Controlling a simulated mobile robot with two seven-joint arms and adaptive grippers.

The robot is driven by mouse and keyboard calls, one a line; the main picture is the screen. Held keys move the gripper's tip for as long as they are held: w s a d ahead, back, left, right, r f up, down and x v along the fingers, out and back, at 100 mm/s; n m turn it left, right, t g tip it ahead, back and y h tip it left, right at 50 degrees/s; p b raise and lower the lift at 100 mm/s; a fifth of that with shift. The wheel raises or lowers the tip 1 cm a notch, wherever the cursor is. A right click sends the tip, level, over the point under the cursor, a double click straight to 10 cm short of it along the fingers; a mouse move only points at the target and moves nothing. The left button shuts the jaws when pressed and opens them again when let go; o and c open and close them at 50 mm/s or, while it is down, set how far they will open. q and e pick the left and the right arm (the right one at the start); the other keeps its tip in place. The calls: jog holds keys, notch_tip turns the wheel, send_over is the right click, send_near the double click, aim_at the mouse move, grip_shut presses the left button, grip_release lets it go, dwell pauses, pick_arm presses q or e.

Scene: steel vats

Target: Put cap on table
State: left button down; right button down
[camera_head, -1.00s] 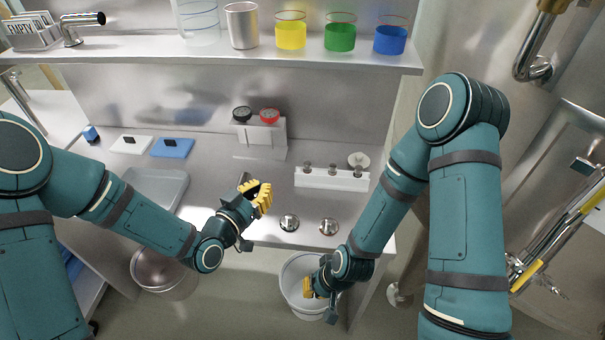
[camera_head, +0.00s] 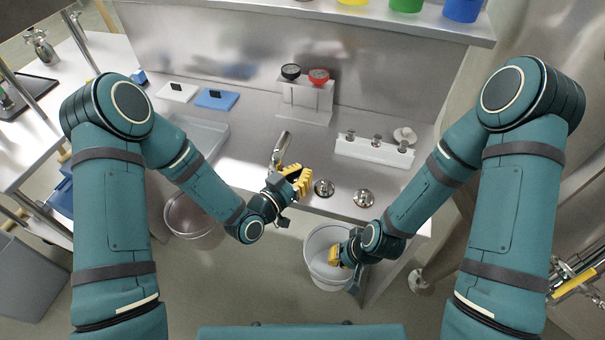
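Which piece is the cap is not certain. A pale round disc with a raised middle (camera_head: 405,135) lies at the right of the steel table (camera_head: 245,155). Two shiny round knob-like pieces, one left (camera_head: 324,188) and one right (camera_head: 363,198), sit near its front edge. My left gripper (camera_head: 297,177) is at the front edge, left of these pieces; its yellow fingers look apart, with nothing visible between them. My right gripper (camera_head: 336,256) points down into a white bucket (camera_head: 325,282) below the table; its fingertips are partly hidden, so its opening is unclear.
A silver upright tube (camera_head: 280,148) stands right behind my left gripper. A white rack with several metal pegs (camera_head: 373,150) and a stand with black and red round tops (camera_head: 305,100) are farther back. A steel tray (camera_head: 203,140) lies left. A steel bowl (camera_head: 193,218) is below.

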pick_arm(q)
jog(key=c, duration=1.1)
grip_release()
jog(key=shift+c, duration=0.2)
jog(key=v, duration=1.2)
jog(key=s+a+f+n+g+y, duration=0.1)
jog(key=s+f+n+g+y, duration=0.3)
jog(key=f, duration=0.3)
jog(key=s+a+f+n+g+y, duration=0.1)
jog(key=s+f+n+g+y, duration=0.2)
jog(key=f+g, duration=0.3)
jog(key=shift+s+a+f+n+g+y+p, duration=0.4)
jog(key=shift+s+n+g, duration=0.15)
jog(key=shift+g, duration=0.15)
